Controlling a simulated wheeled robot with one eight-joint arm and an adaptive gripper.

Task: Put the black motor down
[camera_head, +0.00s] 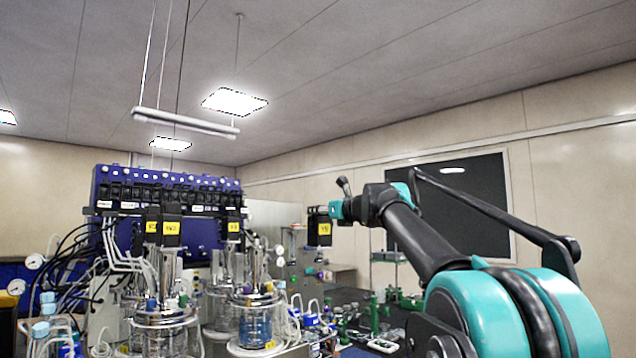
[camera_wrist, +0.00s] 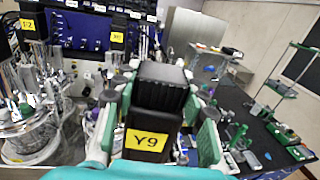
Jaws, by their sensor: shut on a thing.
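The black motor (camera_wrist: 158,108) with a yellow label is held in my gripper (camera_wrist: 155,105), whose green-backed fingers close on it from both sides in the wrist view. In the head view the motor (camera_head: 318,229) is up in the air at the end of my arm, right of the bioreactors, apart from any surface. My gripper (camera_head: 338,210) is partly hidden there by the wrist. The dark bench (camera_wrist: 262,128) shows below and to the right of the motor in the wrist view.
A blue control rack (camera_head: 165,190) with tubing stands behind. Green clamps and tools (camera_head: 375,315) lie on the bench, with a green-shelved stand (camera_wrist: 285,90) at right.

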